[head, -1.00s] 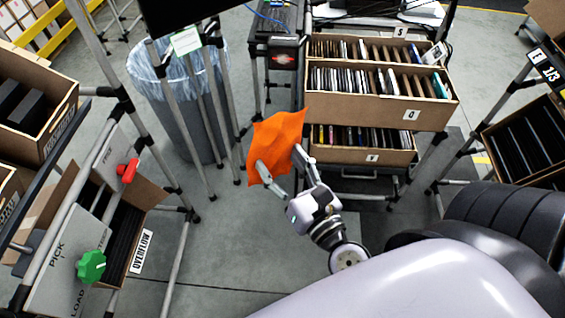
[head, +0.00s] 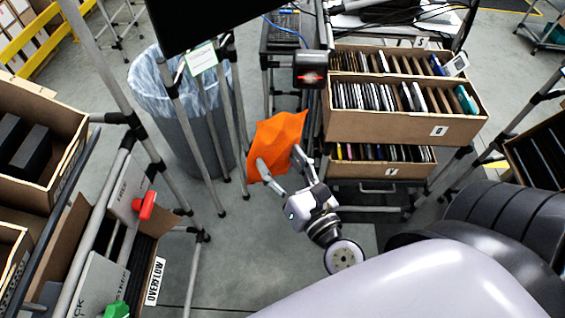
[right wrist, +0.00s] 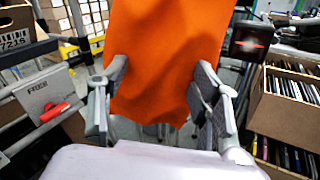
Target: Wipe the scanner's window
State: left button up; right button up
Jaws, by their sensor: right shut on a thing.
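My right gripper (head: 279,162) is shut on an orange cloth (head: 280,135), which stands up crumpled from its fingers in front of me, in the air. In the right wrist view the cloth (right wrist: 165,45) hangs broad between the two fingers (right wrist: 162,78). The scanner (head: 310,84) is a small black box with a glowing red window (head: 312,77), on the rack beyond the cloth, up and to the right of it. It also shows in the right wrist view (right wrist: 250,42), right of the cloth. Cloth and scanner are apart. My left gripper is not in view.
Cartons of upright thin items (head: 405,125) stand tilted on the rack at right. A lined bin (head: 185,125) stands behind thin posts at left. Nearer left are a cart with a red knob (head: 147,205) and a green knob (head: 115,310). A dark screen overhangs the top.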

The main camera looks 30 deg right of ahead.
jog(key=w+d+f+m+h+p, duration=0.2)
jog(key=w+d+m+h, duration=0.1)
jog(key=w+d+m, duration=0.2)
jog(key=m+g+h+p, duration=0.35)
jog(key=m+h, duration=0.25)
jog(key=m, duration=0.4)
send_near(302, 78)
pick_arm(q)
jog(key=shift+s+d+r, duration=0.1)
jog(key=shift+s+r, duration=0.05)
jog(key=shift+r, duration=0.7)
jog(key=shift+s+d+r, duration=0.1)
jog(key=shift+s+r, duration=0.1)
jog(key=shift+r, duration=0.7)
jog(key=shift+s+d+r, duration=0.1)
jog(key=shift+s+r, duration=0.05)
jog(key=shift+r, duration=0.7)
pick_arm(e)
jog(key=shift+t, duration=0.35)
jog(key=shift+f+x, duration=0.15)
jog(key=shift+x, duration=1)
jog(key=shift+f+x, duration=0.2)
jog(key=shift+x, duration=0.9)
pick_arm(q)
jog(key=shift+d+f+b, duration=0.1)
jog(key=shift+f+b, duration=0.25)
jog(key=shift+b, duration=0.2)
pick_arm(e)
jog(key=shift+x, duration=1)
